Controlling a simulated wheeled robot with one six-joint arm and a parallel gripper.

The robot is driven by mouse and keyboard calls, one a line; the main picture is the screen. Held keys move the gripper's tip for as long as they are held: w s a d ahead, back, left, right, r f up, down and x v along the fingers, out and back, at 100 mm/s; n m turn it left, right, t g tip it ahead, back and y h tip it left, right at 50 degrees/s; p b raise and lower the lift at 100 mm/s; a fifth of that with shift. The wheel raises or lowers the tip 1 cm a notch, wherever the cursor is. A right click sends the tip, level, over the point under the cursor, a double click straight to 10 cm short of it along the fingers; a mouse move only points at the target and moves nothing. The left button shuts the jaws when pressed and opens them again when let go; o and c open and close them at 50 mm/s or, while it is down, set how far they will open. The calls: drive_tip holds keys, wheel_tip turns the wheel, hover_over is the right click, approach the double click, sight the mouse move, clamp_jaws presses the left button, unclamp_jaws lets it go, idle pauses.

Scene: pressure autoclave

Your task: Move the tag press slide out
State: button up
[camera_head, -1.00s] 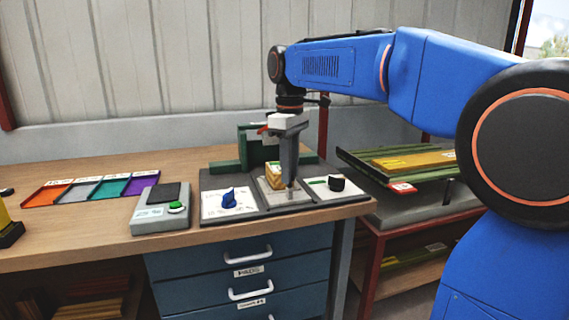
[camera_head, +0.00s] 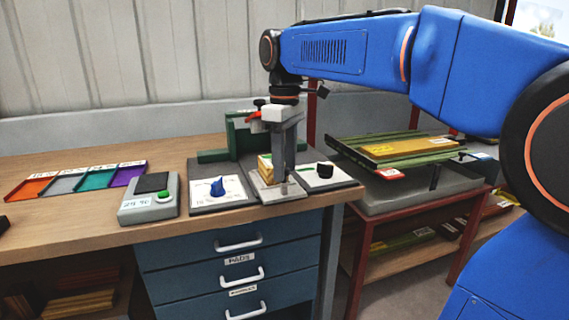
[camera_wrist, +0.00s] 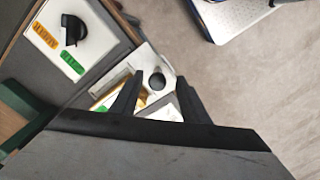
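The tag press slide (camera_head: 288,196) is a light plate between two dial panels, in front of the green press frame (camera_head: 236,137). A yellow block (camera_head: 265,168) with a green mark sits on it. The slide's dark round knob or hole (camera_wrist: 157,82) shows in the wrist view. My gripper (camera_head: 284,184) points straight down over the slide's front end. In the wrist view, my gripper's (camera_wrist: 155,80) two fingers stand apart, one on each side of the dark round part, with light plate visible between. Finger contact with it cannot be made out.
The left panel has a blue knob (camera_head: 217,188), the right a black knob (camera_head: 325,170). A low rack with boards (camera_head: 400,153) is on the right. The bench's front edge is close.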

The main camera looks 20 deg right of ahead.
wheel_tip(320, 180, up, 17)
drive_tip(key=shift+r, duration=0.2)
idle(0.5)
idle(0.4)
drive_tip(key=s+d+f+m+t, duration=0.1)
drive_tip(key=s+d+f+m, duration=0.1)
drive_tip(key=s+f, duration=0.5)
drive_tip(key=s+d+f+m+t, duration=0.2)
drive_tip(key=s+f+m, duration=0.2)
drive_tip(key=f, duration=1.4)
drive_tip(key=s+d+f+m+t, duration=0.1)
drive_tip(key=s+d+f+m, duration=0.1)
drive_tip(key=s+f, duration=0.8)
wheel_tip(320, 180, down, 3)
drive_tip(key=shift+s+d+f+m+t, duration=0.25)
drive_tip(key=shift+d+m+t, duration=0.15)
drive_tip(key=shift+m, duration=0.1)
